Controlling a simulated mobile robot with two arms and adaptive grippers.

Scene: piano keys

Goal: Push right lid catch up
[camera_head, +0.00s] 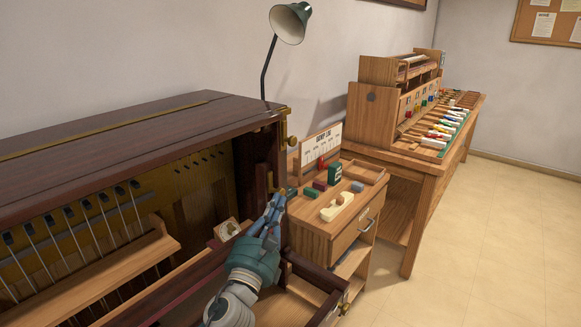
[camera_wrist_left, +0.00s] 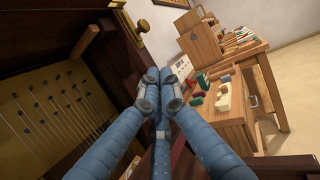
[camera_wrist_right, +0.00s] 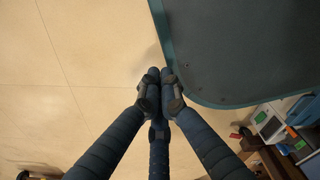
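A dark wood upright piano (camera_head: 120,130) with its front open fills the left of the head view. A brass fitting with a knob (camera_head: 290,141), which looks like the right lid catch, sits on its right end near the top. It also seems to show as brass (camera_wrist_left: 143,25) near the top of the left wrist view. My left gripper (camera_head: 279,202) is below the fitting, beside the piano's right post, apart from it. Its fingers are together and hold nothing visible. My right gripper (camera_wrist_right: 160,76) appears only in its wrist view, fingers together and empty, over the floor.
A wooden cabinet (camera_head: 310,232) with small blocks on top stands right of the piano. A workbench (camera_head: 440,165) with keys is behind it. A green lamp (camera_head: 291,22) rises behind the piano. The floor (camera_head: 470,260) at right is clear.

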